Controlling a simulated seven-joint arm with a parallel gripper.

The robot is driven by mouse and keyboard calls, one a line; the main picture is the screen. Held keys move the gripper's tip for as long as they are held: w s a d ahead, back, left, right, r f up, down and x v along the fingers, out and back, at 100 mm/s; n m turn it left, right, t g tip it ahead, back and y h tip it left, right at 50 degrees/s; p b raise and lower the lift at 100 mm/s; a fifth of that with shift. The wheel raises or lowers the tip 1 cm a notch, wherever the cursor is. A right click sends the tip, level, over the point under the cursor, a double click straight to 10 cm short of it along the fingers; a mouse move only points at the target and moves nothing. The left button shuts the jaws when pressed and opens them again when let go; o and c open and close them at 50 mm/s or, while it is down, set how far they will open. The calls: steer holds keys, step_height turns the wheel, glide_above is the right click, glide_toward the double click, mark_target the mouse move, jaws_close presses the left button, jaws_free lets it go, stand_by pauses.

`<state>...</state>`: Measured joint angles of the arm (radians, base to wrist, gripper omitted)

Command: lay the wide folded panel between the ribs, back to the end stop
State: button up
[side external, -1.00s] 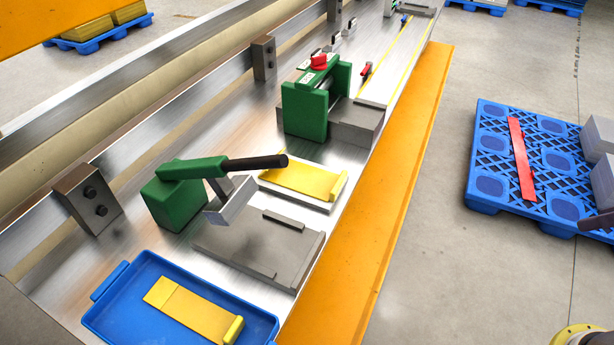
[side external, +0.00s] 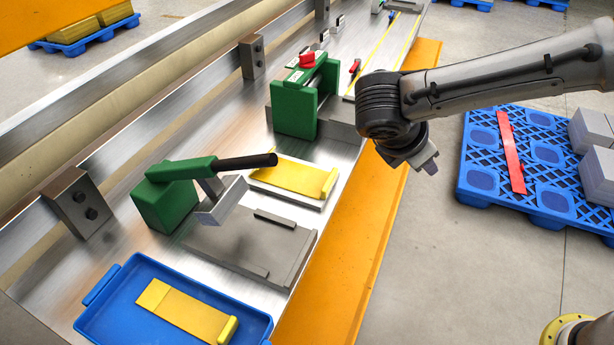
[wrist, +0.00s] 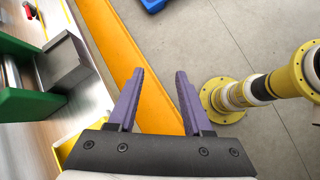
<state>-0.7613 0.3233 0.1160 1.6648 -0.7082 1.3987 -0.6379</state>
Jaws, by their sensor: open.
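Two yellow folded panels show in the side view. One panel (side external: 187,311) lies in a blue tray (side external: 92,318) at the front left. The other panel (side external: 290,178) lies on a white plate (side external: 297,198) farther back. Each has a raised fold at its right end; I cannot tell for sure which is wider. A grey fixture plate (side external: 246,240) between them carries two low ribs, a rear rib (side external: 283,219) and a front rib (side external: 240,262), and a bar along its right edge. Its bed is bare. My gripper (side external: 428,166) is open and empty, off the bench's right side; its purple fingers show in the wrist view (wrist: 162,100).
A green lever clamp (side external: 165,205) with a black handle overhangs the fixture's left side. A green press (side external: 297,108) with a red knob stands behind. An orange rail (side external: 335,290) edges the bench. A blue pallet (side external: 480,170) with a red strip stands on the floor.

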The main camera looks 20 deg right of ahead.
steer(key=w+a+f+n+t+h, duration=0.2)
steer(key=a+f+n, duration=0.2)
steer(key=a, duration=0.4)
steer(key=n+t, duration=0.4)
glide_toward(330, 177)
steer(key=s, duration=0.1)
steer(key=a, duration=0.1)
steer(key=s, duration=0.1)
steer(key=shift+s+a+r, duration=0.25)
steer(key=shift+s+r, duration=0.1)
steer(key=shift+r, duration=0.05)
steer(key=shift+w+a, duration=0.25)
steer(key=x, duration=0.7)
steer(key=shift+w+d, duration=0.15)
steer(key=shift+w, duration=0.2)
steer(key=shift+x, duration=3)
steer(key=shift+s, duration=0.1)
jaws_close()
